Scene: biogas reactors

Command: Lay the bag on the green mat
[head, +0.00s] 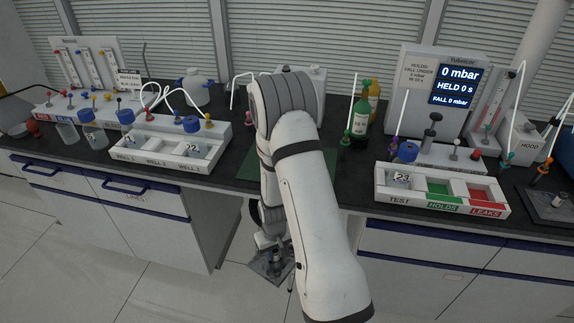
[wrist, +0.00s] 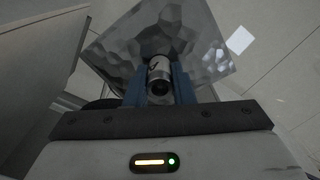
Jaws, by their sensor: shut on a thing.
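The bag (wrist: 115,45) is a silvery, crinkled square sheet with a short metal cylinder fitting at its middle. My gripper (wrist: 159,88) is shut on this fitting, with a blue finger on each side. In the head view the bag (head: 262,268) hangs low in front of the counter, over the floor, and my gripper (head: 276,250) is partly hidden by my arm. The green mat (head: 252,172) lies on the dark counter behind my arm, which covers much of it. The bag is apart from the mat and below it.
A white tray (head: 160,150) with wells stands left of the mat. Right of it are a green bottle (head: 361,118) and a three-part tray (head: 440,192) marked TEST, HOLDS and LEAKS. A display (head: 458,84) reads 0 mbar. Cabinets (head: 150,215) stand below the counter.

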